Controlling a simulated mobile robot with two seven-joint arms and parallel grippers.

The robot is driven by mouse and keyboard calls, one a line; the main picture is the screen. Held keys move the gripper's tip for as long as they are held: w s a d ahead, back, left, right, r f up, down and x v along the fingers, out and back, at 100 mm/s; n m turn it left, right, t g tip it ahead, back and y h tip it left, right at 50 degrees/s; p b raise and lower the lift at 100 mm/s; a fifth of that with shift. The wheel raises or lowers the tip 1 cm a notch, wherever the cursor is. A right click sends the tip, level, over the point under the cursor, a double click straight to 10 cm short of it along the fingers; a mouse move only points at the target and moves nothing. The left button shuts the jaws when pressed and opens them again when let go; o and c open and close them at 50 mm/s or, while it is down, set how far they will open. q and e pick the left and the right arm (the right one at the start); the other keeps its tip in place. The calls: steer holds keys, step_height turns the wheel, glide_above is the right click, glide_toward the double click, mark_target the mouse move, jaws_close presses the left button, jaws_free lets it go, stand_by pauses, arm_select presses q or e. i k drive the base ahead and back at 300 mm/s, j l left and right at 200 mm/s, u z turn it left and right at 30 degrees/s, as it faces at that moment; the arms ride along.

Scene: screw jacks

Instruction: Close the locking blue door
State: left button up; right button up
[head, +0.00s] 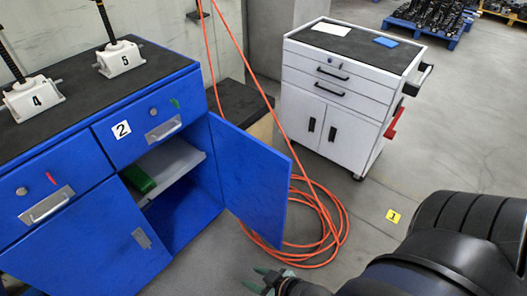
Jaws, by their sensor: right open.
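The blue door (250,181) belongs to the blue cabinet (70,235) on the left. It stands swung wide open on the right side of the cabinet, leaving the compartment exposed. Inside, a grey shelf (176,160) bears a green box (138,180). My right gripper (262,279) is at the bottom edge of the view, in front of the door and apart from it in the picture. It is open, with nothing visible between its fingers. Its wrist is partly cut off by the frame. My left gripper is not in view.
An orange hose (340,222) lies coiled on the floor behind the door. A white tool cart (330,95) stands at the back.

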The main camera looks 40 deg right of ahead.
mark_target(255, 177)
steer(key=k+l+u, duration=0.1)
steer(key=l, duration=0.35)
steer(key=k+l+u, duration=0.1)
steer(key=k+l, duration=0.2)
steer(key=k+l+u, duration=0.1)
steer(key=k+l, duration=0.15)
steer(key=l, duration=0.25)
steer(key=k+l+u, duration=0.1)
steer(key=l, duration=0.25)
steer(key=k+l, duration=0.1)
steer(key=l, duration=0.2)
steer(key=k+l+u, duration=0.15)
steer(key=l, duration=0.15)
steer(key=k+l, duration=0.15)
steer(key=l, duration=0.15)
steer(key=l+u, duration=0.25)
steer(key=l, duration=0.7)
steer(key=i+l, duration=0.1)
steer(key=l, duration=0.15)
steer(key=i+l, duration=0.15)
steer(key=l, duration=0.15)
steer(key=i+l+u, duration=0.1)
steer(key=l, duration=0.15)
